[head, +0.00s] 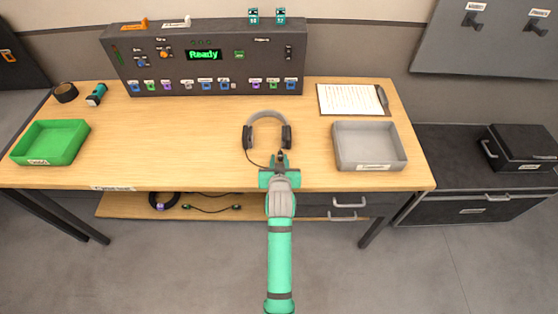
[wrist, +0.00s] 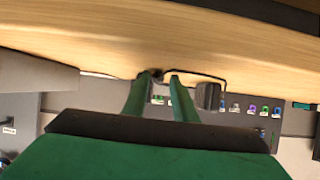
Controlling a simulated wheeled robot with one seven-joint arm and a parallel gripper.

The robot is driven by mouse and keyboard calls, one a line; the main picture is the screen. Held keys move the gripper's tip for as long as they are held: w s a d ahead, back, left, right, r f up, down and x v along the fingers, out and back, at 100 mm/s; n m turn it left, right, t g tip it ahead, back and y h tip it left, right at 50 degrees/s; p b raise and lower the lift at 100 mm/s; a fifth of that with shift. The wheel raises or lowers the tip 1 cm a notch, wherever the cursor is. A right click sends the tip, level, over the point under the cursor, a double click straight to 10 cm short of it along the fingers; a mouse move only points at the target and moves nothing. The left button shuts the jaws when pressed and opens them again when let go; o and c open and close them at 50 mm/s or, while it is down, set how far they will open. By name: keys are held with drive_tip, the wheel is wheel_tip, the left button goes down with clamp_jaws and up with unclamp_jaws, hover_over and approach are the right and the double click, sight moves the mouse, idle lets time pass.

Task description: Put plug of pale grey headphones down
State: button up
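The pale grey headphones (head: 267,118) lie on the wooden table, their band toward the back and dark ear cups toward the front. A thin dark cable runs from the left ear cup to my gripper (head: 280,158) at the table's front edge. My gripper is shut on the plug, a small dark piece (head: 281,154) between its green fingertips. In the wrist view the plug (wrist: 157,73) shows between the fingertips, close to the table surface; whether it touches the wood I cannot tell. Part of the headphones (wrist: 208,95) shows beside the right finger.
A grey tray (head: 369,162) stands right of the gripper, a green tray (head: 50,141) far left. A control console (head: 205,55) reading "Ready" stands at the back. A clipboard (head: 350,99) lies back right. Table left of the headphones is clear. Cables lie on the lower shelf (head: 125,207).

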drive_tip(key=shift+s+d+f, duration=0.2)
drive_tip(key=shift+d+f, duration=0.4)
drive_tip(key=shift+f, duration=0.05)
drive_tip(key=shift+r, duration=0.2)
drive_tip(key=w+r+v, duration=0.1)
drive_tip(key=v, duration=1.1)
drive_tip(key=s+f+t, duration=0.1)
drive_tip(key=s+f, duration=0.2)
drive_tip(key=s, duration=1.1)
drive_tip(key=s+f+t, duration=0.1)
drive_tip(key=s+f, duration=0.2)
drive_tip(key=s, duration=1.1)
drive_tip(key=s+a+r, duration=0.1)
drive_tip(key=s+r, duration=0.4)
drive_tip(key=s, duration=0.4)
drive_tip(key=shift+a+t, duration=0.2)
drive_tip(key=shift+t, duration=0.1)
drive_tip(key=shift+s, duration=0.1)
